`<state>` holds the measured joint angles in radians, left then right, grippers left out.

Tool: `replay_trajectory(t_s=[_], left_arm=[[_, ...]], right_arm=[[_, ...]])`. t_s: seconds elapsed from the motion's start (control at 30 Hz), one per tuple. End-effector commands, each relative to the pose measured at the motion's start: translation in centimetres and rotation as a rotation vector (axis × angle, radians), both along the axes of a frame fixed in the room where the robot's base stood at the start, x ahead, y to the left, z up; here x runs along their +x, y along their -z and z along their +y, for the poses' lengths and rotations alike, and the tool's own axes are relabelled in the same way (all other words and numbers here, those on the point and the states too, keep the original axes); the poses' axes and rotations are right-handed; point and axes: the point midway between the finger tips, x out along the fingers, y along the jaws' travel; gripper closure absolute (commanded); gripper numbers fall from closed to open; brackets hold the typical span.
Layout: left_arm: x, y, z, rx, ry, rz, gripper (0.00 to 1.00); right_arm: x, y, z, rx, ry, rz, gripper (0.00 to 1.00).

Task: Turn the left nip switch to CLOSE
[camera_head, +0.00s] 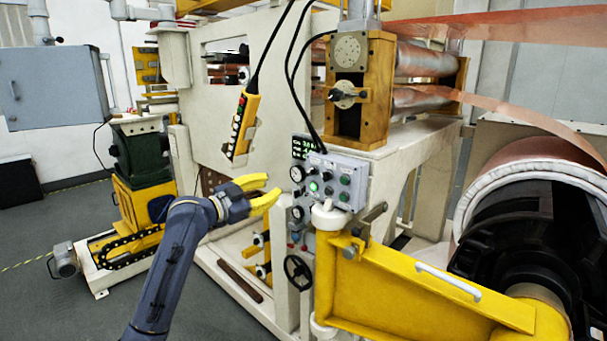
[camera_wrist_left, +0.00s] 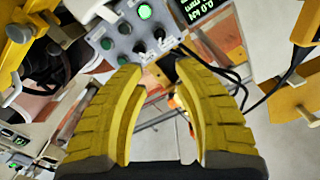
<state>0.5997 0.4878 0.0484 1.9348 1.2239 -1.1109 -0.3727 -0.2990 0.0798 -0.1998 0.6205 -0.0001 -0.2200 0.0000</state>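The grey control panel (camera_head: 330,182) carries several black rotary switches, a lit green button (camera_head: 313,187) and other green buttons. I cannot read which switch is the left nip switch. My left gripper (camera_head: 272,188), with yellow fingers, is open and empty just left of the panel, its tips pointing towards it. In the left wrist view the open gripper (camera_wrist_left: 159,68) has its fingers apart, below the panel (camera_wrist_left: 110,45). Two black switches (camera_wrist_left: 139,46) (camera_wrist_left: 158,33) show just beyond the tips, apart from the fingers. My right gripper is not in view.
A yellow hanging pendant (camera_head: 241,124) with black cables is above and left of the panel. A yellow bracket arm (camera_head: 420,305) and a large roll (camera_head: 530,190) stand at the right. A black handwheel (camera_head: 297,272) is below. Open floor lies at the left.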

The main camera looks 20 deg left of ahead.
Motion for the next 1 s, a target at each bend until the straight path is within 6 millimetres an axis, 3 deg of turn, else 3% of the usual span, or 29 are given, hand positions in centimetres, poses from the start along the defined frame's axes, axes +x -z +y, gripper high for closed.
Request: replay_trajectory(t_s=[0.27, 0.8, 1.0], left_arm=[[2.6, 0.0, -1.2, 0.009, -0.001, -0.002, 0.7], [11.4, 0.1, -5.2, 0.007, -0.001, -0.001, 0.7], [13.8, 0.1, -6.3, 0.01, -0.003, 0.0, 0.7]], right_arm=[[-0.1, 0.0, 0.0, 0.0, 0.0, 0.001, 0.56], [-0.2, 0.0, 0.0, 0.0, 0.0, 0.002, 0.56], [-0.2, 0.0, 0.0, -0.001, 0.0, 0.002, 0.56]])
